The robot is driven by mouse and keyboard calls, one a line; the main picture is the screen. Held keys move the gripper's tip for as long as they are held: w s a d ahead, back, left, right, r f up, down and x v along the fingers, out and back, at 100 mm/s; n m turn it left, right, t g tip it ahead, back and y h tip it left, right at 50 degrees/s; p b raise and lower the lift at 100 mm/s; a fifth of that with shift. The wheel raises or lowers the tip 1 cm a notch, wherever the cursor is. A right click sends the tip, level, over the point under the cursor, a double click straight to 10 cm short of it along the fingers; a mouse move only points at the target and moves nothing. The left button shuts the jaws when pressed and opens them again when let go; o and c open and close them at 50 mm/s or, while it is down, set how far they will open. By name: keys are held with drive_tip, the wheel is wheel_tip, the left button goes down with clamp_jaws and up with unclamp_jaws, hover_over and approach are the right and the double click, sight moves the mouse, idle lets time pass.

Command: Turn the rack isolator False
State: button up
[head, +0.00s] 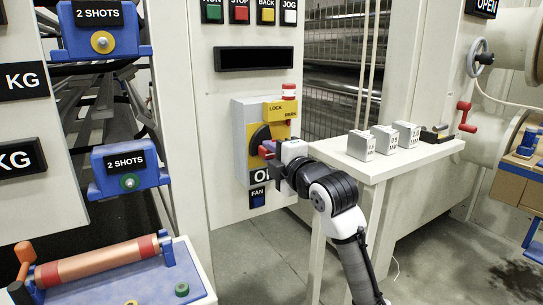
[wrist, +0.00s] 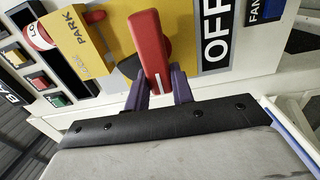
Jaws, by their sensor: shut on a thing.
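The rack isolator is a grey box (head: 239,135) with a yellow plate (head: 282,130) and a black round dial, on the pale panel. Its red handle (head: 254,140) is partly hidden by my gripper in the head view. In the wrist view the red handle (wrist: 149,48) stands between the two purple fingers of my gripper (wrist: 158,86), which is shut on it. My gripper (head: 267,152) also shows at the box in the head view. A yellow LOCK/PARK tab (head: 280,111) sits above the handle. An OFF label (wrist: 215,35) is beside it in the wrist view.
A blue FAN switch (head: 257,197) is just below the box. A row of coloured buttons (head: 240,12) is above. A white table (head: 385,166) with several small grey blocks (head: 384,139) stands to the right, close to my arm. Blue 2 SHOTS brackets (head: 130,170) are at left.

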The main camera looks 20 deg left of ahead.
drive_tip(key=o, duration=1)
drive_tip(key=v, duration=1.3)
drive_tip(key=shift+s+d, duration=0.25)
drive_tip(key=shift+a, duration=0.1)
